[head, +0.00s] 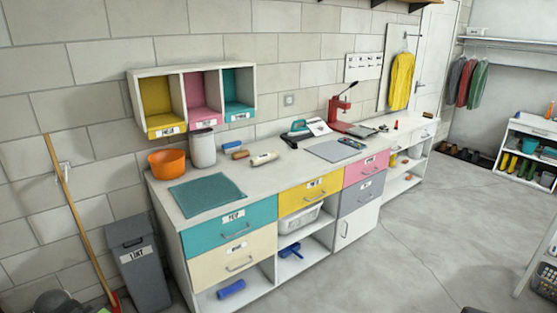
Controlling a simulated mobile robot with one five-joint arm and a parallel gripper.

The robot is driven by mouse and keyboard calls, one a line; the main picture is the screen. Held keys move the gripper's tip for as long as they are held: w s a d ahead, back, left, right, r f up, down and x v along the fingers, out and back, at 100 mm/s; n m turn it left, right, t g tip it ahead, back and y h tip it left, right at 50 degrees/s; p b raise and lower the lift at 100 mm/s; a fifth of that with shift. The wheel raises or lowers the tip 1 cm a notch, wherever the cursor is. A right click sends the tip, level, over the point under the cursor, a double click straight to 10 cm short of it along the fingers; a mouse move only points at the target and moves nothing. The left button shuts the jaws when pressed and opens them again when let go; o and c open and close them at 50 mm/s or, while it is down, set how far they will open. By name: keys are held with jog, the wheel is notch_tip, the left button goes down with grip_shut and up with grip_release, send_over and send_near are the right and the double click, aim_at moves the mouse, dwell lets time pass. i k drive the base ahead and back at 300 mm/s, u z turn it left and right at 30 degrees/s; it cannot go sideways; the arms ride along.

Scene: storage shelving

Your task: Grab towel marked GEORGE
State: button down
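I cannot read the name GEORGE anywhere in the head view. A yellow cloth or garment (401,82) hangs from a hook on a pale board at the back wall, right of centre. A flat teal cloth or mat (207,194) lies on the near left end of the counter. Grey, red and green garments (479,86) hang from a rail at the far right. I cannot tell whether any of these is the towel. My gripper is not in view.
A long counter (263,187) with coloured drawers and open shelves runs along the wall. An orange bowl (167,164), a white canister (202,149) and a red press (339,107) stand on it. A grey bin (139,262) and a broom (76,213) stand left. Grey floor (440,205) lies open at right.

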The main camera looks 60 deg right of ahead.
aim_at(262, 159)
jog(key=z, duration=2.3)
jog(key=i, duration=0.35)
jog(key=u, duration=0.4)
jog(key=k, duration=0.45)
jog(key=z, duration=2)
jog(key=i, duration=1.25)
jog(key=z, duration=0.1)
